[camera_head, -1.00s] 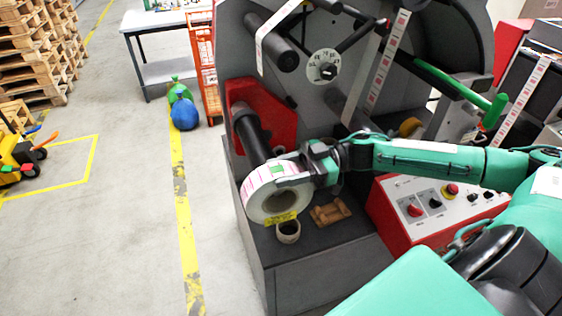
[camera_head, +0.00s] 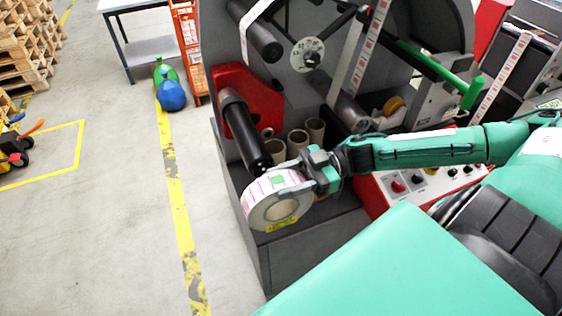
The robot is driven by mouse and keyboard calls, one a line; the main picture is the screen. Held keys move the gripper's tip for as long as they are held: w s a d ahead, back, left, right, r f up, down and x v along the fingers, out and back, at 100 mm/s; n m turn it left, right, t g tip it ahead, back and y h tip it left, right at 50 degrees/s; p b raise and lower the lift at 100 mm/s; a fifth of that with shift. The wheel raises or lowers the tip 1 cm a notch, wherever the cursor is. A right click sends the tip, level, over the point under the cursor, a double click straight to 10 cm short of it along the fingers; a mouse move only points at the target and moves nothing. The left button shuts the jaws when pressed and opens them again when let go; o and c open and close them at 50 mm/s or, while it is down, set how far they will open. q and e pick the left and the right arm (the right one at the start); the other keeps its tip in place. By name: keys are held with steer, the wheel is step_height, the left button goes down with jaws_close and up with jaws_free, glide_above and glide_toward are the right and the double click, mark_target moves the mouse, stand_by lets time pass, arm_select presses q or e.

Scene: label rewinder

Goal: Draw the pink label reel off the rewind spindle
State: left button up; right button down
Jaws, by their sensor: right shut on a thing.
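The pink label reel (camera_head: 256,192), a white roll with pink marks, a green patch and a yellow tag, is at the front end of the black rewind spindle (camera_head: 243,130). My right gripper (camera_head: 312,180) is shut on the reel's right side. Most of the spindle is bare from its red mount (camera_head: 262,100) down to the reel. My left gripper is not in view.
Several cardboard cores (camera_head: 298,141) stand on the grey machine ledge behind the reel. A red control panel (camera_head: 375,196) lies under my right arm. The upper rollers and green-handled bar (camera_head: 428,68) are above. Open floor (camera_head: 110,220) lies to the left.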

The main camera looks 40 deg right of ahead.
steer(key=shift+s+a+r+p, duration=0.1)
steer(key=shift+s+a+p, duration=0.15)
steer(key=shift+s+p, duration=0.7)
steer(key=shift+s+a+r+p, duration=0.1)
steer(key=shift+s+a+p, duration=0.15)
steer(key=shift+s+p, duration=0.65)
steer(key=shift+s+f, duration=0.1)
steer(key=shift+s, duration=0.05)
